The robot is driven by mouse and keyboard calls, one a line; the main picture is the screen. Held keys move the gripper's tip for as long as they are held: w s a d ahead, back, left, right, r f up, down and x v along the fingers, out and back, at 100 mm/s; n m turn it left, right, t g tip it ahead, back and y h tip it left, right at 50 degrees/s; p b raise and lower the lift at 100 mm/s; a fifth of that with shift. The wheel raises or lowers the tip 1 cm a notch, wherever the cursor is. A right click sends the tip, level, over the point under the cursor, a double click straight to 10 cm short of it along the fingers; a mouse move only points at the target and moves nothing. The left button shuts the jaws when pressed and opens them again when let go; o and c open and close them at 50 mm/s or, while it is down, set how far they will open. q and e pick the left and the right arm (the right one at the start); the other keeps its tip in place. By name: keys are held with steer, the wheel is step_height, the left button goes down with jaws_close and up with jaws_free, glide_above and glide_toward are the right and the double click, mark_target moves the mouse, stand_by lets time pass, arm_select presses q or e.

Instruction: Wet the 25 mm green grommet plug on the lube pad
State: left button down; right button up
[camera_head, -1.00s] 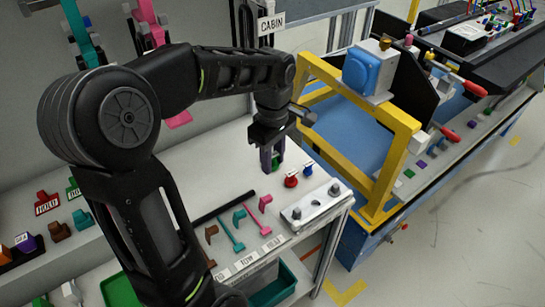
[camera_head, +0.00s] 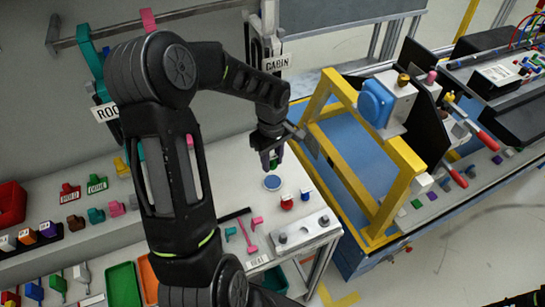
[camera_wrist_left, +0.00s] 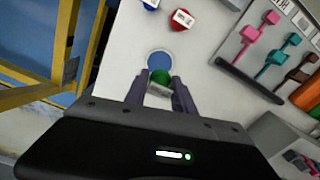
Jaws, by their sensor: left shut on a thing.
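The green grommet plug (camera_wrist_left: 160,77) sits between the fingertips of my left gripper (camera_wrist_left: 159,88), which is shut on it. In the head view the plug shows as a small green spot (camera_head: 273,163) under the left gripper (camera_head: 271,158). The lube pad (camera_head: 272,182) is a round blue disc with a pale rim on the white bench. It also shows in the wrist view (camera_wrist_left: 159,60), just beyond the plug, which overlaps its near edge in the picture. The plug appears above the bench; its exact height over the pad is unclear. My right gripper is out of view.
A red-bodied container (camera_head: 287,202) and a smaller blue one (camera_head: 306,196) stand right of the pad. A metal block (camera_head: 303,230) lies at the bench's front corner. A yellow frame (camera_head: 365,150) stands close on the right. Pink and teal parts (camera_head: 247,236) lie nearer me.

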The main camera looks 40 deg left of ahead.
mark_target(273, 169)
arm_select(q)
steer(key=shift+f, duration=0.1)
steer(key=shift+f+b, duration=1.35)
steer(key=shift+f, duration=0.7)
steer(key=shift+f+b, duration=0.45)
steer(key=shift+f, duration=0.4)
steer(key=shift+f+b, duration=0.6)
steer(key=shift+b, duration=0.2)
stand_by(0.7)
steer(key=shift+r+p, duration=1.95)
steer(key=shift+r, duration=1.65)
steer(key=shift+w, duration=0.1)
